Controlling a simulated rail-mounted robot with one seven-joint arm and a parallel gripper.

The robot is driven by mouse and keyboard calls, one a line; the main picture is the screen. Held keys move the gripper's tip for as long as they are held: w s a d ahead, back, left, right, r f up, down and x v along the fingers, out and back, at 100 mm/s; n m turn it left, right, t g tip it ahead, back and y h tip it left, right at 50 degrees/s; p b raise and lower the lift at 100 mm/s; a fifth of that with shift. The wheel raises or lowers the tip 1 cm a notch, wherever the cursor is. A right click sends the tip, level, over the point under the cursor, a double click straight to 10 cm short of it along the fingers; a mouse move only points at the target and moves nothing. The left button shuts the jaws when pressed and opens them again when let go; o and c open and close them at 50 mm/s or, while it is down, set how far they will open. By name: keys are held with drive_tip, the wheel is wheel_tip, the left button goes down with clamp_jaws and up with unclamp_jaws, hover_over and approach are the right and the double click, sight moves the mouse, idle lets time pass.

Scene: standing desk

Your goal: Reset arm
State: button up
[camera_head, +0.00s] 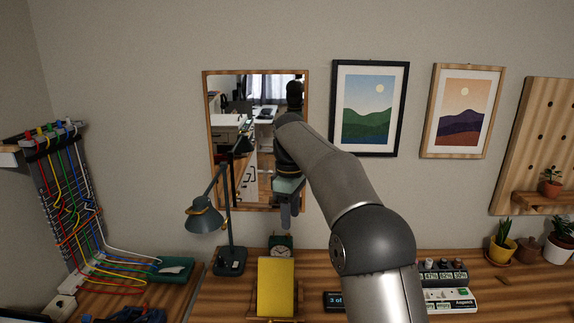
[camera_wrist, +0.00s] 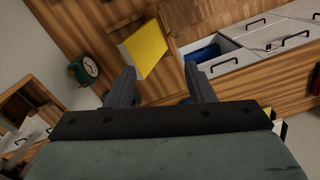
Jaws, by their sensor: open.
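My gripper (camera_head: 289,212) hangs in front of the mirror, pointing down, above the desk and to the right of the lamp. In the wrist view its two dark fingers (camera_wrist: 163,88) are spread apart with nothing between them. My arm reaches up from the bottom right of the head view and bends over to the gripper. A yellow pad (camera_head: 277,284) rests on a wooden stand on the desk below the gripper. The pad also shows beyond the fingers in the wrist view (camera_wrist: 149,48).
A desk lamp (camera_head: 207,218) and a green clock (camera_head: 281,247) stand near the gripper. A wood-framed mirror (camera_head: 230,100) hangs behind it. Colored cables (camera_head: 68,205) and a green tray (camera_head: 172,271) are left. Potted plants (camera_head: 501,243) stand right. An open drawer (camera_wrist: 222,55) shows below.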

drive_tip(key=s+d+f+m, duration=0.2)
drive_tip(key=s+d+m, duration=0.15)
drive_tip(key=s, duration=0.55)
drive_tip(key=s+d+f+m+t, duration=0.1)
drive_tip(key=s+d+m, duration=0.2)
drive_tip(key=s+d, duration=0.35)
drive_tip(key=s+d+f+m, duration=0.2)
drive_tip(key=s+d+m, duration=0.15)
drive_tip(key=s, duration=0.65)
drive_tip(key=s+d+f+m, duration=0.1)
drive_tip(key=s+f+m, duration=0.3)
drive_tip(key=s+f, duration=0.3)
drive_tip(key=s, duration=0.4)
drive_tip(key=shift+s+d+t, duration=0.2)
drive_tip(key=shift+t, duration=0.1)
drive_tip(key=shift+c, duration=0.3)
